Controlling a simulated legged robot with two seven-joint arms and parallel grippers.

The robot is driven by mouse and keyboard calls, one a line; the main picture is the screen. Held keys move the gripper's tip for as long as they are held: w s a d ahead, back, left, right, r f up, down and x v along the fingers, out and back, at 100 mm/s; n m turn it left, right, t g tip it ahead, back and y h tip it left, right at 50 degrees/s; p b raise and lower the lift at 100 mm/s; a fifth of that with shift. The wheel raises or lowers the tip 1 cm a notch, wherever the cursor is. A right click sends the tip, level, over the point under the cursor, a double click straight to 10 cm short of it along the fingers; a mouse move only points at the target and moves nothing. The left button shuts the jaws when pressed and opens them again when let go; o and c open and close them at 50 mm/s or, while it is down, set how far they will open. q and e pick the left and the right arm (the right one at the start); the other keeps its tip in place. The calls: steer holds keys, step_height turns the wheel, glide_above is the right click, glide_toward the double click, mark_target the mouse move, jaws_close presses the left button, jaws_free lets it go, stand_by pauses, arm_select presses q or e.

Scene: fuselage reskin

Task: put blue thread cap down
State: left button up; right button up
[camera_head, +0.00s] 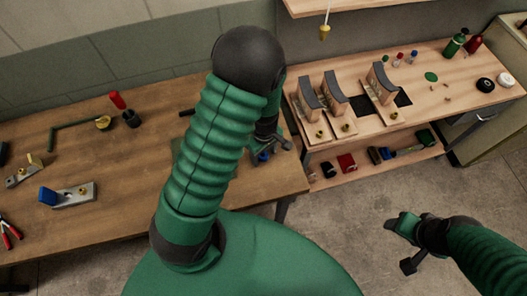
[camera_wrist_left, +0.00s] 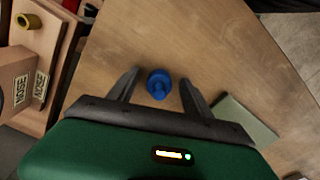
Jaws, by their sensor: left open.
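A blue thread cap (camera_wrist_left: 159,84) sits on the wooden table top (camera_wrist_left: 215,55) in the left wrist view, between the two fingers of my left gripper (camera_wrist_left: 157,88). Gaps show on both sides of the cap, so the fingers look apart from it. In the head view the left gripper (camera_head: 272,148) is at the right end of the table, partly hidden behind my arm, and a bit of the blue cap (camera_head: 263,156) shows by it. My right gripper (camera_head: 405,245) is at the lower right over the floor; its finger opening is not clear.
A green flat piece (camera_wrist_left: 245,120) lies to the right of the gripper on the table. A workbench (camera_head: 440,88) with several curved grey parts stands on the right, with a lower shelf (camera_head: 380,170). A blue-handled tool (camera_head: 68,194) and red pliers (camera_head: 8,232) lie at the left.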

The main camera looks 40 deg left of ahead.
arm_select(q)
steer(key=shift+a+r, duration=0.1)
steer(key=shift+a, duration=0.15)
steer(key=r, duration=0.2)
steer(key=r+p, duration=0.1)
steer(key=r, duration=0.1)
steer(key=shift+w+a+r, duration=0.1)
steer(key=shift+w+a, duration=0.1)
steer(key=shift+a, duration=0.2)
steer(key=s+d+r+m+t, duration=0.1)
steer(key=s+d+r+m, duration=0.1)
steer(key=r+m, duration=0.3)
steer(key=s+d+r+m+t, duration=0.1)
steer(key=s+d+r+m, duration=0.1)
steer(key=r+m, duration=0.4)
steer(key=d+m, duration=0.1)
steer(key=m, duration=0.2)
steer(key=shift+s+d+t+p, duration=0.25)
steer(key=shift+t+p, duration=0.05)
steer(key=shift+p, duration=0.1)
arm_select(e)
steer(key=shift+a+r, duration=0.3)
steer(key=shift+r, duration=0.65)
arm_select(q)
steer(key=shift+s+a+r, duration=0.1)
steer(key=shift+s, duration=0.1)
arm_select(e)
steer(key=shift+s+a, duration=0.1)
steer(key=shift+a, duration=0.05)
